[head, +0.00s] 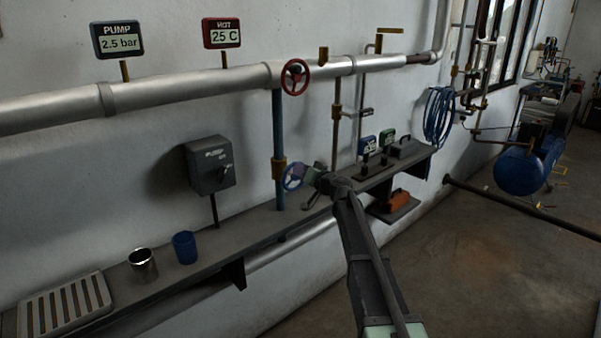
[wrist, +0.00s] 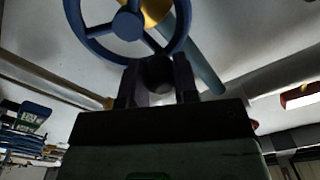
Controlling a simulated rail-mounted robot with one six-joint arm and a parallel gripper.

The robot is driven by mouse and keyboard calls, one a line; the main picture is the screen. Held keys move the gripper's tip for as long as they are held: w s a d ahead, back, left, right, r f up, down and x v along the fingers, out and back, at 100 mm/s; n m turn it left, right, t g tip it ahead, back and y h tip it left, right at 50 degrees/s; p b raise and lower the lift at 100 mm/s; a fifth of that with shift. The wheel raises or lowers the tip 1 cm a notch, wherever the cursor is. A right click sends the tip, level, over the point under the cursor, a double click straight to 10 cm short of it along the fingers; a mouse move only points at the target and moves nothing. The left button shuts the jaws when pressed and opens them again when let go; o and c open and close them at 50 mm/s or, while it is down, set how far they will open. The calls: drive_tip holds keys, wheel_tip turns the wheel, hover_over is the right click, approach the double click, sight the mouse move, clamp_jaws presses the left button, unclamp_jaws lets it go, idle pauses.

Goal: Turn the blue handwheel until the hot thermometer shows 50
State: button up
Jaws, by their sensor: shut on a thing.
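The blue handwheel (head: 292,177) sits low on the blue vertical pipe (head: 279,135), above the shelf. In the wrist view the handwheel (wrist: 128,22) fills the upper middle, with its spokes and hub showing. My gripper (head: 314,174) is at the right side of the wheel. The hot thermometer (head: 223,33) is a red-framed display on the upper pipe and reads 25 C.
A pump gauge (head: 118,40) reads 2.5 bar. A red handwheel (head: 295,77) is on the upper pipe. A grey pump switch box (head: 209,165) is on the wall. A blue cup (head: 185,247) and a metal cup (head: 143,264) stand on the shelf (head: 235,235).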

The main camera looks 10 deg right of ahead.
drive_tip(key=d+m, duration=0.1)
drive_tip(key=m, duration=0.2)
drive_tip(key=w+d+f+m+b, duration=0.1)
drive_tip(key=m, duration=0.2)
drive_tip(key=d+m, duration=0.1)
drive_tip(key=m, duration=0.3)
drive_tip(key=shift+w+f, duration=0.25)
drive_tip(key=shift+w, duration=0.05)
idle(0.4)
drive_tip(key=o, duration=0.9)
drive_tip(key=v, duration=1)
drive_tip(key=shift+s+d, duration=0.2)
drive_tip(key=shift+s, duration=0.05)
